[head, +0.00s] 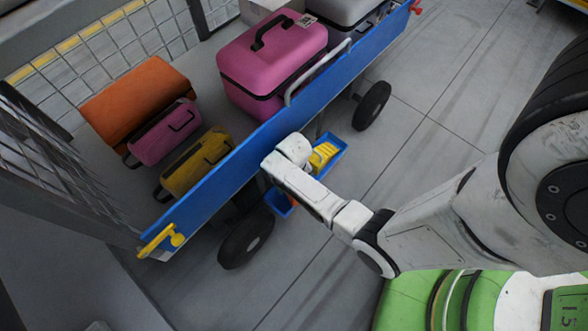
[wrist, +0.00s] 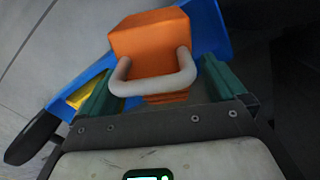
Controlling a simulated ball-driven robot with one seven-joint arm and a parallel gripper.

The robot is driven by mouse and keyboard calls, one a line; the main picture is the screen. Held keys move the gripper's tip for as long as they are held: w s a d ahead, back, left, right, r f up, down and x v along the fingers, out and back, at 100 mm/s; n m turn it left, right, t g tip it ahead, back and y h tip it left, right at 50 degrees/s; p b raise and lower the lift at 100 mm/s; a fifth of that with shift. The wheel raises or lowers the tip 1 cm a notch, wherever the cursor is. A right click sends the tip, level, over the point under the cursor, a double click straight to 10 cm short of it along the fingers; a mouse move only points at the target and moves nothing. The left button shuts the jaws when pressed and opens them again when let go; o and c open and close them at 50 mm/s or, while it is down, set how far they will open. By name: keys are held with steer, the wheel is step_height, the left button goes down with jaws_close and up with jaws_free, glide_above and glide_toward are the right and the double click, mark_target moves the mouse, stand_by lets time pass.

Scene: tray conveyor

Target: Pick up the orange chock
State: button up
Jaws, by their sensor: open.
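The orange chock (wrist: 152,38) has a pale grey loop handle facing me in the wrist view. My gripper (wrist: 158,68) is open, with one green finger on each side of the handle. The fingers look apart from the chock, with gaps on both sides. The chock sits in a blue tray (wrist: 211,28). In the head view the blue tray (head: 338,146) lies beside the cart, and my arm hides most of the orange chock and my fingers. A yellow chock (head: 323,156) is in the same tray and shows at left in the wrist view (wrist: 83,93).
A cart with a blue side rail (head: 225,170) stands close to my arm. It carries a pink case (head: 270,65), an orange bag (head: 135,98) and smaller bags. A black wheel (head: 246,238) stands near the tray. The floor to the right is clear.

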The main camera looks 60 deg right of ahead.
step_height(320, 180, down, 4)
steer(key=shift+r+b, duration=0.2)
steer(key=shift+b, duration=0.45)
steer(key=c, duration=1.7)
steer(key=shift+o, duration=0.2)
steer(key=shift+r, duration=0.15)
